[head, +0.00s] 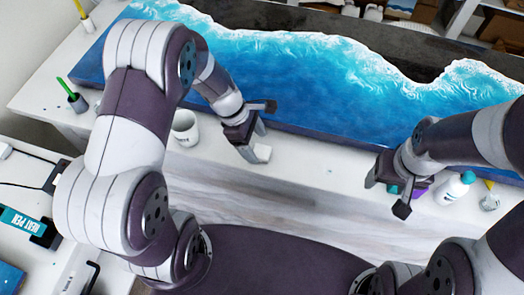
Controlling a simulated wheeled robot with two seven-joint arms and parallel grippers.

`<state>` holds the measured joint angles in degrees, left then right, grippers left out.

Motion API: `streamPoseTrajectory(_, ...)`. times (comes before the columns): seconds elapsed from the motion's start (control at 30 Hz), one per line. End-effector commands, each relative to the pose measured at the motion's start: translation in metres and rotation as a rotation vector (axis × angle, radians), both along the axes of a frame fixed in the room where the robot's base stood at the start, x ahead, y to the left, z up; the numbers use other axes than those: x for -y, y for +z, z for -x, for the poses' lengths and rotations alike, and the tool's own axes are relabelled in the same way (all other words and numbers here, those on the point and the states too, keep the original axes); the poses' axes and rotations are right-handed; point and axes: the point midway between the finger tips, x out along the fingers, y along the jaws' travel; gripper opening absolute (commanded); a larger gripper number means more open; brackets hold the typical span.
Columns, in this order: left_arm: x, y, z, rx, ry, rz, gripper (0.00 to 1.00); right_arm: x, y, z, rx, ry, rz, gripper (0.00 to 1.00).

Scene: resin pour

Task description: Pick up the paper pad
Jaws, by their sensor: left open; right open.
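I cannot make out a paper pad for certain. A small white block-like patch (260,153) shows at the lower fingertip of my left gripper, over the near strip of the white table (315,172). I cannot tell whether it is a pad or part of the finger. My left gripper (265,130) is open, beside the near edge of the blue resin panel (300,85). My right gripper (389,192) is open at the right, over the table's near edge. It partly hides a purple item (421,190) beside it.
A white mug (185,128) stands left of my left gripper. A dark cup with a green tool (77,102) is further left. A white bottle with a teal cap (455,189) and a small clear bottle (489,201) stand at the right. A heat pen box (22,222) lies lower left.

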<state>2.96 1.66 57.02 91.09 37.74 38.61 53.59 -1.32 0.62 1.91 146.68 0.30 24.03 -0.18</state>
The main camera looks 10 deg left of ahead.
Motion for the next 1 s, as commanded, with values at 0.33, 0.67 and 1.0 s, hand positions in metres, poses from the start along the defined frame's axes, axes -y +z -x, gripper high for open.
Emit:
streamPoseTrajectory(0.33, 0.014, -0.028, 0.0, 0.001, -0.001, -0.001, 0.79, 0.0, 0.002, 0.0, 0.0, 0.0, 0.0, 0.67)
streamPoseTrajectory(0.67, 0.013, -0.027, 0.0, 0.0, -0.001, -0.001, 0.19, 0.0, 0.002, 0.0, 0.0, 0.0, 0.0, 0.67)
streamPoseTrajectory(1.0, 0.013, -0.019, -0.001, 0.002, 0.0, -0.001, 0.15, 0.0, 0.002, 0.0, 0.0, 0.0, 0.0, 0.67)
